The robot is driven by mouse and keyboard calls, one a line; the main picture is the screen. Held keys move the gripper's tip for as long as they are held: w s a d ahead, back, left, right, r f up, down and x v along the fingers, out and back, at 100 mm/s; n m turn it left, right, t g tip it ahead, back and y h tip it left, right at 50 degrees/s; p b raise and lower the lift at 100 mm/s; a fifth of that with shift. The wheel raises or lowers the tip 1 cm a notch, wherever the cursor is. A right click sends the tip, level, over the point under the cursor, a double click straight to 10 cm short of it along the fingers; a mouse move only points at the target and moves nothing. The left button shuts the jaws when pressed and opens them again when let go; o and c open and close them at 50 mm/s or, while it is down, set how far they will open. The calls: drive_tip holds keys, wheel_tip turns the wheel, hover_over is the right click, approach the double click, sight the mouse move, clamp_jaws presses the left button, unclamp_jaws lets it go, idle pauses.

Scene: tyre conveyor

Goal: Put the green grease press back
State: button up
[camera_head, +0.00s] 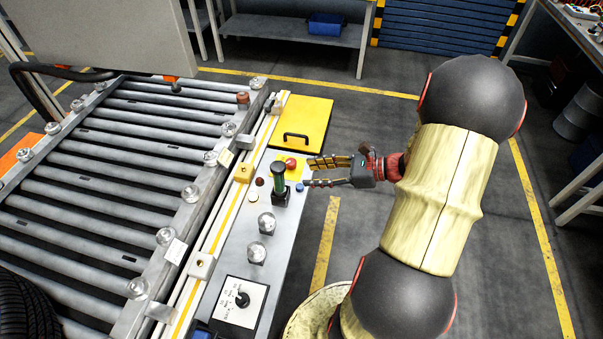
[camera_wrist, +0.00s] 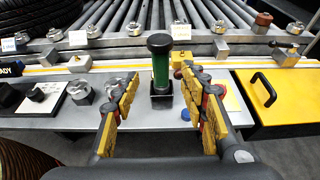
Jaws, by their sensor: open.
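The green grease press (camera_head: 279,178) stands upright in a small black square holder (camera_head: 280,198) on the grey control panel beside the conveyor. It has a black cap and a green body. In the wrist view the press (camera_wrist: 160,62) stands straight ahead, a little beyond the fingertips and between their lines, with its black holder (camera_wrist: 162,97) below. My gripper (camera_head: 309,173) is open and empty, reaching in from the right just short of the press. Its yellow-padded fingers (camera_wrist: 162,85) are spread wide in the wrist view. I cannot tell whether a finger touches anything.
A red button (camera_head: 291,163) and a blue button (camera_head: 300,187) sit close to the press. Glass-domed knobs (camera_head: 266,223) and a rotary switch (camera_head: 241,299) lie nearer on the panel. A yellow box with a black handle (camera_head: 301,122) is beyond. The roller conveyor (camera_head: 120,170) lies left.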

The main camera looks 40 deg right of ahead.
drive_tip(key=s+a+r+n+g+h, duration=0.1)
drive_tip(key=s+a+r+n+g, duration=0.15)
drive_tip(key=a+n, duration=0.25)
drive_tip(key=s+a+r+n+g, duration=0.1)
drive_tip(key=a+r+n+g, duration=0.1)
drive_tip(key=a+n+g, duration=0.3)
drive_tip(key=s+a+r+n+g+h, duration=0.1)
drive_tip(key=a+r+n, duration=0.1)
drive_tip(key=a+n, duration=0.3)
drive_tip(key=s+a+r+n+t+h, duration=0.3)
drive_tip(key=s+a+r+n+h, duration=0.3)
drive_tip(key=r+n, duration=0.4)
drive_tip(key=n, duration=0.3)
drive_tip(key=shift+s+h, duration=0.3)
drive_tip(key=shift+a+n, duration=0.1)
drive_tip(key=shift+n, duration=0.2)
